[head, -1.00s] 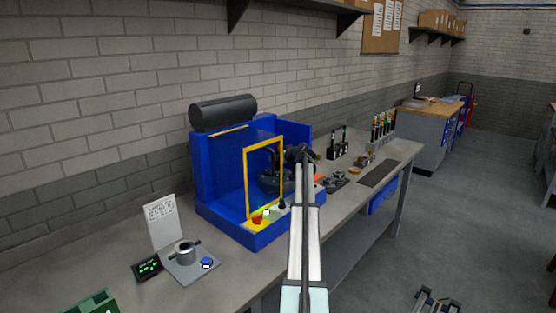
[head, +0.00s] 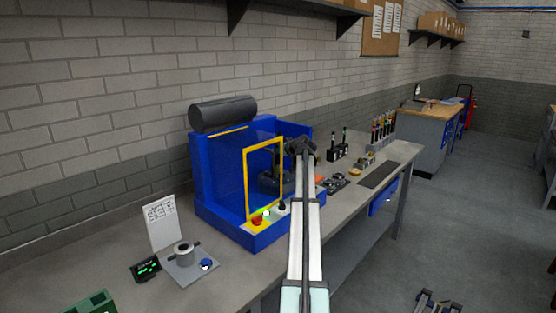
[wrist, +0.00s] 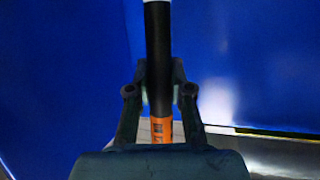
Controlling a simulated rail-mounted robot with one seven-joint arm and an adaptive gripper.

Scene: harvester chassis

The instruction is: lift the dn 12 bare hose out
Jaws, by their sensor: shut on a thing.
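The bare hose (wrist: 157,60) is a black upright tube in the wrist view, with an orange marked band low down and a pale top end at the picture's edge. My gripper (wrist: 159,92) is shut on it, one finger on each side. In the head view my gripper (head: 272,183) is a dark shape inside the blue machine (head: 220,170), behind its yellow-framed opening. The hose is too small and dark there to make out clearly, and its lower end is hidden by my gripper in the wrist view.
The yellow frame (head: 248,185) and blue walls surround my gripper closely. Buttons (head: 257,220) sit on the machine's front ledge. A grey fixture (head: 184,252) stands to the left. Small parts and racks (head: 338,152) stand on the bench to the right.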

